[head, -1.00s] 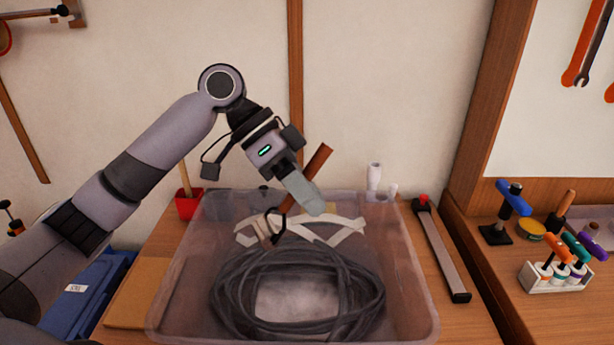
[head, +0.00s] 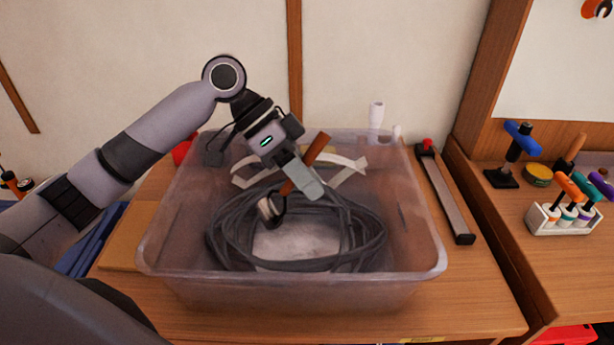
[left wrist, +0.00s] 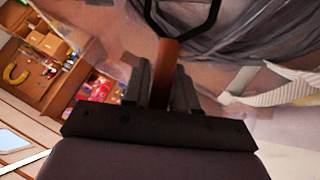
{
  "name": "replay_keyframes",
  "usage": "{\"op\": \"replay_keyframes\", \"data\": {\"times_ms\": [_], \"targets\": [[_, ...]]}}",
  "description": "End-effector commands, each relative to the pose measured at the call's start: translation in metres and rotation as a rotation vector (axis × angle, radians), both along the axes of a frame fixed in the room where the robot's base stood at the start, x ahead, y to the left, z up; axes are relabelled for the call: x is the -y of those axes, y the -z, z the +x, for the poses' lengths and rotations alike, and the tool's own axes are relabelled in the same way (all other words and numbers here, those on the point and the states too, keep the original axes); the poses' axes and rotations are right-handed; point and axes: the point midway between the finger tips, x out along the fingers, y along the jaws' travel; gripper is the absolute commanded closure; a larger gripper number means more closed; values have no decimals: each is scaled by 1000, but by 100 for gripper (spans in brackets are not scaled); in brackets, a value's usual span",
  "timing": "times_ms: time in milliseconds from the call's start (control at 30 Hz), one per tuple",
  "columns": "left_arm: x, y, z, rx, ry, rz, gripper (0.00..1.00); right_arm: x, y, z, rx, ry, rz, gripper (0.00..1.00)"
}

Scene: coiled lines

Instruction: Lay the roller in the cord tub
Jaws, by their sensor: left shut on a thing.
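The roller has a brown handle (head: 316,150) and a dark wire frame with a pale roller head (head: 268,210). My left gripper (head: 305,185) is shut on the roller's handle. It holds the roller tilted, head down to the left, over the cord tub. The tub (head: 155,240) is a translucent plastic bin on the bench. Coiled dark cord (head: 225,235) and pale flat strips (head: 350,165) lie in it. The roller head appears low over the coil; I cannot tell if it touches. The left wrist view shows the handle (left wrist: 165,70) between the fingers. My right gripper is not in view.
A long bar with a red end (head: 445,195) lies right of the tub. White cylinders (head: 376,115) stand behind it. On the right bench are a blue-handled tool (head: 522,140) and a white rack of handled tools (head: 560,218). The bench front is clear.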

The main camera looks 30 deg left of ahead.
Motion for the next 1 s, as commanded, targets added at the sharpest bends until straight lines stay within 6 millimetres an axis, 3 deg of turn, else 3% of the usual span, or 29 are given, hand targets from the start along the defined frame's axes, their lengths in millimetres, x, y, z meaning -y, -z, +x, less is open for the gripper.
{"op": "replay_keyframes", "data": {"times_ms": [367, 400, 467, 767, 1000], "targets": [[0, 2, 0, 0, 0, 0, 100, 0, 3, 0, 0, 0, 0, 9], [0, 2, 0, 0, 0, 0, 63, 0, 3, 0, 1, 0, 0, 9], [0, 2, 0, 0, 0, 0, 43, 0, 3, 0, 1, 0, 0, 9], [-1, 2, 0, -1, 0, 1, 43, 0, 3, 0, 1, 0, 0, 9], [-21, -20, 0, 3, -4, 1, 43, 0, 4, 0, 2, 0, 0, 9]]}}
